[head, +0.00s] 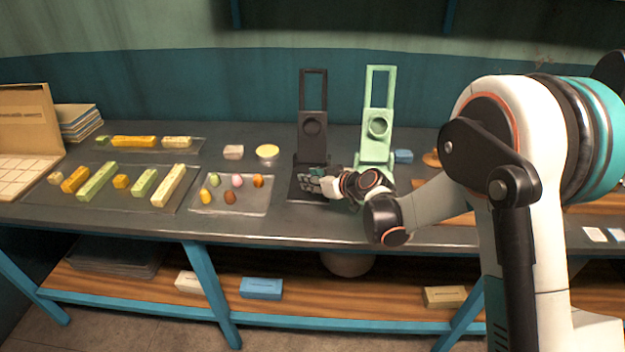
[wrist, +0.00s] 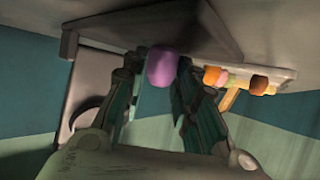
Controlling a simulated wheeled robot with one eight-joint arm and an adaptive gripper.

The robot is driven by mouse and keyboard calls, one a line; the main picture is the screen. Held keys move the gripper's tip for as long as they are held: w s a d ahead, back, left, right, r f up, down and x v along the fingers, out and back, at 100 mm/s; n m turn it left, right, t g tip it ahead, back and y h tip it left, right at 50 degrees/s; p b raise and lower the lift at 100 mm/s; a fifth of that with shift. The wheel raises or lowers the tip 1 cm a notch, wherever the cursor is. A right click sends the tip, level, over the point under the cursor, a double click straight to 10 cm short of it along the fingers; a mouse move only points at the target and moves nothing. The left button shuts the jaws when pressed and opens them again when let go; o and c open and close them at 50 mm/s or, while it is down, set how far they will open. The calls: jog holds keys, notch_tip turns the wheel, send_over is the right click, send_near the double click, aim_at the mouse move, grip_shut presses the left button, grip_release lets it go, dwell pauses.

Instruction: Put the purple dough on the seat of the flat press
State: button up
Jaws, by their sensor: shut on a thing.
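Two presses stand on the workbench in the head view: a black press (head: 312,128) and a light green press (head: 379,123) to its right. I cannot tell by look which one is called the flat press. My gripper (head: 310,181) is low over the black press's base plate. In the wrist view, my gripper (wrist: 160,72) is shut on the purple dough (wrist: 161,66), a small rounded lump between the fingertips. A dark plate (wrist: 150,22) lies close to the dough there; contact cannot be told. The dough is not discernible in the head view.
A tray (head: 262,208) with several coloured dough lumps is left of the black press. A yellow disc (head: 267,152) and a pale block (head: 233,152) lie behind it. Trays of coloured bars (head: 97,182) fill the left. A blue block (head: 403,156) is beside the green press.

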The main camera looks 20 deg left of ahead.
jog(key=shift+f, duration=0.15)
jog(key=o, duration=1)
jog(key=shift+c, duration=0.2)
jog(key=shift+d, duration=0.1)
jog(key=s+d+r+m+h, duration=0.2)
jog(key=s+d+r, duration=0.3)
jog(key=d, duration=0.3)
jog(key=s+d+r+m+h, duration=0.1)
jog(key=s+d+r, duration=0.35)
jog(key=d, duration=0.45)
jog(key=s+d+r+m+h, duration=0.2)
jog(key=s+d+r, duration=0.35)
jog(key=d, duration=0.25)
jog(key=s+d+f+m+h, duration=0.1)
jog(key=s+d+m+h, duration=0.5)
jog(key=s+d, duration=1.1)
jog(key=shift+s+d+m, duration=0.2)
jog(key=shift+s+m, duration=0.1)
jog(key=shift+s, duration=0.75)
